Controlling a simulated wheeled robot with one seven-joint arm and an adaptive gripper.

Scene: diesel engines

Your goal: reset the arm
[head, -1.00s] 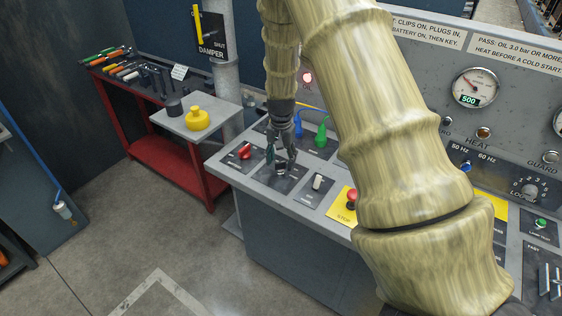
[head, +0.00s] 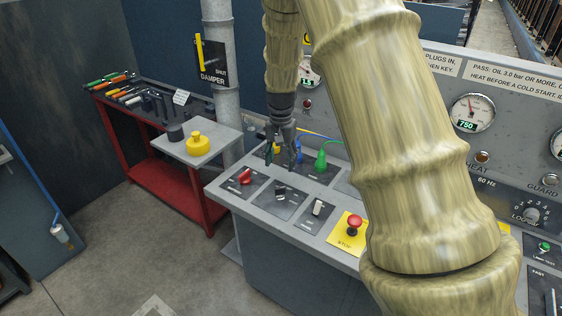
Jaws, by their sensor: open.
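My arm, with a yellowish bamboo-like look, comes down across the right half of the head view and hides part of the console. My gripper (head: 283,164) points down above the left part of the grey control console (head: 228,199). Its dark fingers are apart, with nothing seen between them. A dark panel with a small switch (head: 281,187) lies just below the fingertips. A red switch (head: 244,177) is left of it and a white switch (head: 318,207) is right of it.
A red stop button (head: 354,225) on a yellow plate, a green plug (head: 321,160) and a blue plug (head: 297,150) stand near the gripper. A red tool bench (head: 163,170) and a tray with a yellow pot (head: 197,144) are at left. The floor in front is clear.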

